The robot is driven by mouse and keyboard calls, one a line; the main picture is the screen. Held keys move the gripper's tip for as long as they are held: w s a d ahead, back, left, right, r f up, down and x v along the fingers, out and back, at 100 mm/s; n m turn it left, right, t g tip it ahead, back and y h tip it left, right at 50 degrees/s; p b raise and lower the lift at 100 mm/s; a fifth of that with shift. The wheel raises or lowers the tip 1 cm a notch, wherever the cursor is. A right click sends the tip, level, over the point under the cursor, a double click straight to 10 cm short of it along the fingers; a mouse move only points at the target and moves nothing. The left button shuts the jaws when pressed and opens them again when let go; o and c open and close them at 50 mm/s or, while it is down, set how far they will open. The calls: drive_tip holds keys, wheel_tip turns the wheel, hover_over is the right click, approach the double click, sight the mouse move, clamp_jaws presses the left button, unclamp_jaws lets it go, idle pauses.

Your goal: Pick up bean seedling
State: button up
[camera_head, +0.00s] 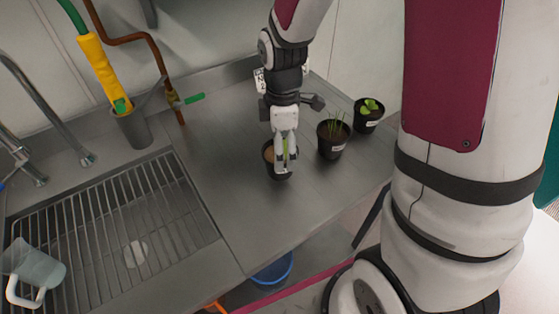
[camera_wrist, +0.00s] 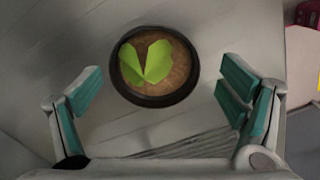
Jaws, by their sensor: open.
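A seedling (camera_wrist: 146,63) with two broad light-green leaves stands in brown soil in a round black pot (camera_wrist: 143,99) in the wrist view. In the head view, this pot (camera_head: 269,158) is the leftmost of three on the steel counter, and my gripper (camera_head: 284,166) is right over it, hiding much of the pot and plant. In the wrist view, my two teal-padded fingers are spread wide, one on each side of the pot, with nothing between them. The pot appears just beyond the fingertips.
Close on the right are a black pot with grassy shoots (camera_head: 332,142) and another with leafy green (camera_head: 368,115). A sink grid (camera_head: 110,230) with a clear jug (camera_head: 38,272) lies left. A grey cup (camera_head: 131,130) stands behind it. The counter between sink and pots is clear.

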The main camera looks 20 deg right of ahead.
sight(268, 150)
drive_tip(key=shift+w+a+f, duration=0.1)
drive_tip(key=shift+w+f, duration=0.05)
drive_tip(key=shift+f, duration=1.15)
drive_tip(key=shift+w+f, duration=0.15)
drive_tip(key=shift+f, duration=1.15)
drive_tip(key=c, duration=1.3)
